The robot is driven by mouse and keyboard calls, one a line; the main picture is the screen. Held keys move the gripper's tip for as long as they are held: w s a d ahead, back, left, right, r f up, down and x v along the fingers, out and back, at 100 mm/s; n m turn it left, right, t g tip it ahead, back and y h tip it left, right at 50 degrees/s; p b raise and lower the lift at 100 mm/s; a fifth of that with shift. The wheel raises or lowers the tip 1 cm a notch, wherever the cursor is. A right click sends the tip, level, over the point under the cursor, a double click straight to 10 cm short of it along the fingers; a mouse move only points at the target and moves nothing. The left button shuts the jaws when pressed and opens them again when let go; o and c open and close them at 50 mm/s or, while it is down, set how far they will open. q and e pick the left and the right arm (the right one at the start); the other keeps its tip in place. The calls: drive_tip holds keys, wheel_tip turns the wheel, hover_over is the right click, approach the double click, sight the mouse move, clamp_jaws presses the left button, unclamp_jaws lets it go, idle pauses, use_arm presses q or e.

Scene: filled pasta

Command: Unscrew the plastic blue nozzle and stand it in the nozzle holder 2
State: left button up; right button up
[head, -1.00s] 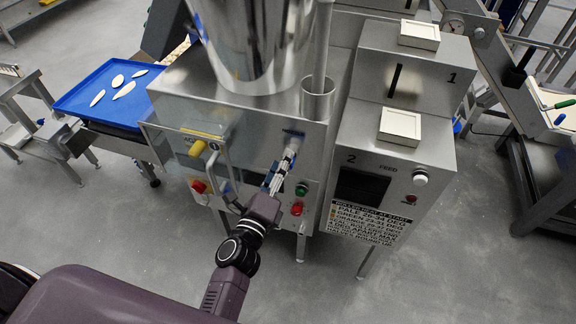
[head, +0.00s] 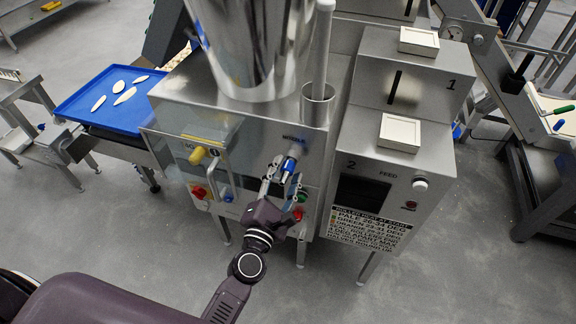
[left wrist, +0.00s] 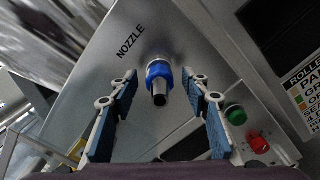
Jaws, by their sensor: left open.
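The blue plastic nozzle (head: 289,168) sits on the front of the steel machine, under the printed word NOZZLE. In the left wrist view the nozzle (left wrist: 158,78) has a blue collar and a grey tip pointing toward the camera. My left gripper (head: 284,180) is open. Its two blue-padded fingers (left wrist: 164,84) stand on either side of the nozzle, with visible gaps. A stepped steel box (head: 428,172) carries the numbers 1 and 2; I cannot tell which part is nozzle holder 2. My right gripper is out of view.
Green (left wrist: 235,115) and red (left wrist: 258,142) buttons are close to the right finger. Cream square blocks (head: 399,132) sit on the steel box. A blue tray (head: 75,103) with pale pasta pieces is at left.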

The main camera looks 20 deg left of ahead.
use_arm(q)
drive_tip(key=m, duration=0.1)
drive_tip(key=m+p, duration=0.2)
drive_tip(key=m, duration=0.1)
drive_tip(key=shift+r, duration=0.25)
drive_tip(key=shift+f+m+p, duration=0.15)
drive_tip(key=shift+m+p, duration=0.2)
drive_tip(key=shift+m, duration=0.85)
drive_tip(key=shift+m+p, duration=0.4)
drive_tip(key=shift+m, duration=0.8)
drive_tip(key=shift+f, duration=0.1)
